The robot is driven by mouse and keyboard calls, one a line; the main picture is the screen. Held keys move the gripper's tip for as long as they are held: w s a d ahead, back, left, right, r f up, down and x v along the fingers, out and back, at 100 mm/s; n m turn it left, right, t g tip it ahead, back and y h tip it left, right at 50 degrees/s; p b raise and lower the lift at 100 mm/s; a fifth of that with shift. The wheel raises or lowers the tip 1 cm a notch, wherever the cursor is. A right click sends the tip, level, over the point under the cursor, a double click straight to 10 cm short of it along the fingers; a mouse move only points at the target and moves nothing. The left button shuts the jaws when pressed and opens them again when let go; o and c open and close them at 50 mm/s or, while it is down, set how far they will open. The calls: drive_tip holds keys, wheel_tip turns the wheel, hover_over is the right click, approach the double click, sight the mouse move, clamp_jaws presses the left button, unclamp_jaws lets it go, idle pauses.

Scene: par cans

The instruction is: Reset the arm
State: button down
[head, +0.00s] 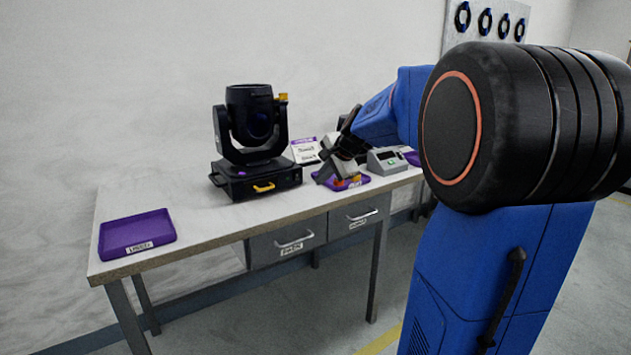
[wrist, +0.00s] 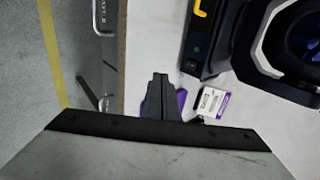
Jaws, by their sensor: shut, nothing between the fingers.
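My gripper (head: 322,178) reaches over the workbench (head: 220,215), pointing down and left. It is beside the right side of a black moving-head light and above or near a small purple tray (head: 359,181). In the wrist view my gripper (wrist: 160,76) shows its two dark fingers together with nothing between them. Purple shows behind the fingers there, partly hidden. My blue arm hides part of the bench's right end in the head view.
The moving-head light (head: 254,177) stands left of my gripper. A purple labelled tray (head: 153,229) lies at the bench's left end. A white sign (head: 305,150) and a grey device (head: 387,161) stand nearby. Drawers (head: 287,243) hang under the front edge. The bench between left tray and light is clear.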

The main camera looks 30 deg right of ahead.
drive_tip(key=s+a+f+n+g, duration=0.25)
drive_tip(key=s+a+n, duration=0.55)
drive_tip(key=s+a, duration=0.8)
drive_tip(key=s+a+f+n, duration=0.1)
drive_tip(key=s+f+n, duration=0.2)
drive_tip(key=s, duration=0.3)
drive_tip(key=s+a+f+n, duration=0.1)
drive_tip(key=s+f+n, duration=0.2)
drive_tip(key=s, duration=0.4)
drive_tip(key=s+a+f+n+g, duration=0.1)
drive_tip(key=s+a+f+n, duration=0.1)
drive_tip(key=s, duration=0.5)
drive_tip(key=shift+f+n, duration=0.7)
drive_tip(key=shift+f, duration=0.15)
